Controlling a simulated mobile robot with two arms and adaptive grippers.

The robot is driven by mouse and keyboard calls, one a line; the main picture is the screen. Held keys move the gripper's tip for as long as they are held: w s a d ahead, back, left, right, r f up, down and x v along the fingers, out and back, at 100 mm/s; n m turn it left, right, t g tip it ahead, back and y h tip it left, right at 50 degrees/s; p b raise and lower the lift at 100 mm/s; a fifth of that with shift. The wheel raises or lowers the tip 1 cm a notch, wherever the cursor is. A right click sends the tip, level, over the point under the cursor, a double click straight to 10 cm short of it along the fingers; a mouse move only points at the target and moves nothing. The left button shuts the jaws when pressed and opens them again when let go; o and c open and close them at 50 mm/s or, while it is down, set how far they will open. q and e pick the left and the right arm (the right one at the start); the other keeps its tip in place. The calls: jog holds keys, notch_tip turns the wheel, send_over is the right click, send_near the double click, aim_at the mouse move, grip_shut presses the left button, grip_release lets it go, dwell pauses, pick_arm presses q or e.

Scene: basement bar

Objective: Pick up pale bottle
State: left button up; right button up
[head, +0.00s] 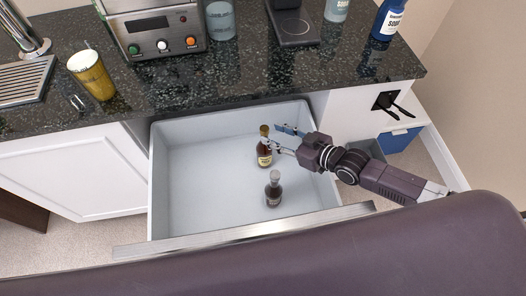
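Two small bottles stand upright in the open drawer (195,190). The farther one is an amber-brown bottle (264,157) with a gold top and a cream label. The nearer one is a dark bottle (273,194) with a grey cap. Neither is plainly pale; I cannot tell which bottle the task means. My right gripper (277,139) reaches in from the right over the drawer. Its fingers are spread apart and point at the amber bottle's upper part, just right of it. Contact cannot be made out. My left gripper is not in view.
The drawer's metal-edged front (240,233) and side walls surround the bottles; its left half is empty. The dark stone counter (300,75) behind holds a coffee machine (160,35), an amber cup (92,75), a pale clear bottle (337,11) and a blue soda bottle (387,20).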

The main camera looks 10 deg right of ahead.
aim_at(264, 128)
jog(key=x, duration=0.5)
jog(key=shift+w, duration=0.2)
grip_shut()
jog(key=shift+r, duration=0.1)
dwell(0.4)
